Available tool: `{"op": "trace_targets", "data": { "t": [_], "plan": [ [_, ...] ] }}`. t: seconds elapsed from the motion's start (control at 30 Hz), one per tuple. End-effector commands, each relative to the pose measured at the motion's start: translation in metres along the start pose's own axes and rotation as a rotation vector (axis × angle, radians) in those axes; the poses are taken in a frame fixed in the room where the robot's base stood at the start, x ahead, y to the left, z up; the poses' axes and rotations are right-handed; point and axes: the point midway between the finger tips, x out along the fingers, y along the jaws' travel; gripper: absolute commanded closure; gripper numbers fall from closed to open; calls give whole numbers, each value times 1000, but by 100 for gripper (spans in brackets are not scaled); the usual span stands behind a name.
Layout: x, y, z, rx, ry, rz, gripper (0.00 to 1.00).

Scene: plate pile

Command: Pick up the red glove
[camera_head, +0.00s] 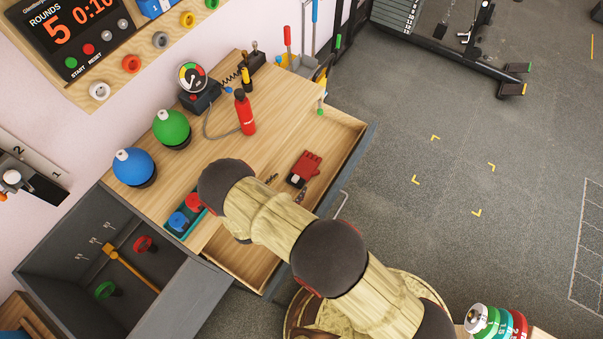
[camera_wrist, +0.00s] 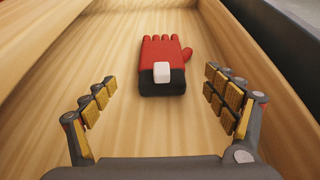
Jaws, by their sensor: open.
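The red glove (camera_head: 306,167) lies in the open wooden drawer (camera_head: 343,136), to the right of my arm in the head view. In the wrist view the glove (camera_wrist: 164,64) lies flat on the drawer floor, fingers pointing away, with a black cuff and a white patch nearest me. My gripper (camera_wrist: 162,100) is open and empty, its two padded fingers spread on either side of the view. The glove is ahead of the fingertips, roughly centred between them, and not touched.
Drawer walls (camera_wrist: 232,42) rise to the right and left of the glove. On the bench top stand a red bottle (camera_head: 245,113), a gauge (camera_head: 193,78), and green (camera_head: 171,127) and blue (camera_head: 134,167) round objects.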

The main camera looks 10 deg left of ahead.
Motion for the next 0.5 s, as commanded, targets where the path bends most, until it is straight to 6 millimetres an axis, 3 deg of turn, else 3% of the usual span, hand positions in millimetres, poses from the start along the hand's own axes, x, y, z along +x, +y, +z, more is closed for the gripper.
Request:
{"op": "trace_targets", "data": {
  "t": [0.4, 0.5],
  "plan": [
    [49, -3, -3, 1, 1, -4, 14],
    [54, -2, -2, 0, 1, -1, 14]
  ]
}}
